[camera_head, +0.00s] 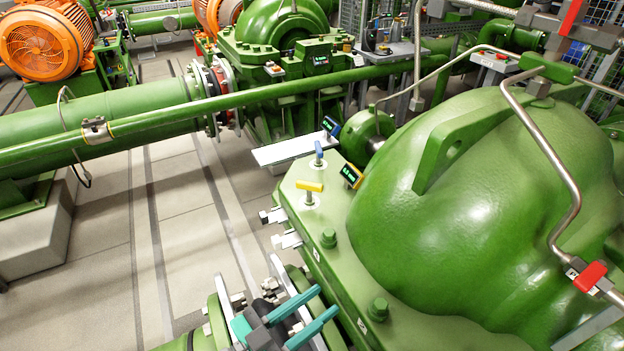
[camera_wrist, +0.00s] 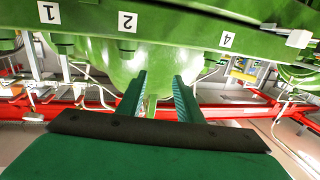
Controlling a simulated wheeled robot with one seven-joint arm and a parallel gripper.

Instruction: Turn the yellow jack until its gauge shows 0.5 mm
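The yellow jack (camera_head: 310,187) is a T-shaped handle standing on the flat flange of the green split case (camera_head: 420,200) in the head view. Its yellow-framed gauge (camera_head: 351,175) stands just right of it with lit green digits, too small to read surely. A blue jack (camera_head: 318,152) and its blue-framed gauge (camera_head: 331,126) stand behind. My gripper (camera_head: 319,301) is at the bottom, nearer the camera than the yellow jack and clear of it. Its two teal fingers are apart with nothing between them. The wrist view shows the open fingers (camera_wrist: 160,80) too, but neither jack.
Flange bolts (camera_head: 378,308) stick up along the case edge near my gripper. A bent steel pipe with a red-handled valve (camera_head: 590,277) arches over the case at right. A white shelf (camera_head: 285,149) lies beyond the jacks. Grey floor (camera_head: 180,220) is open at left.

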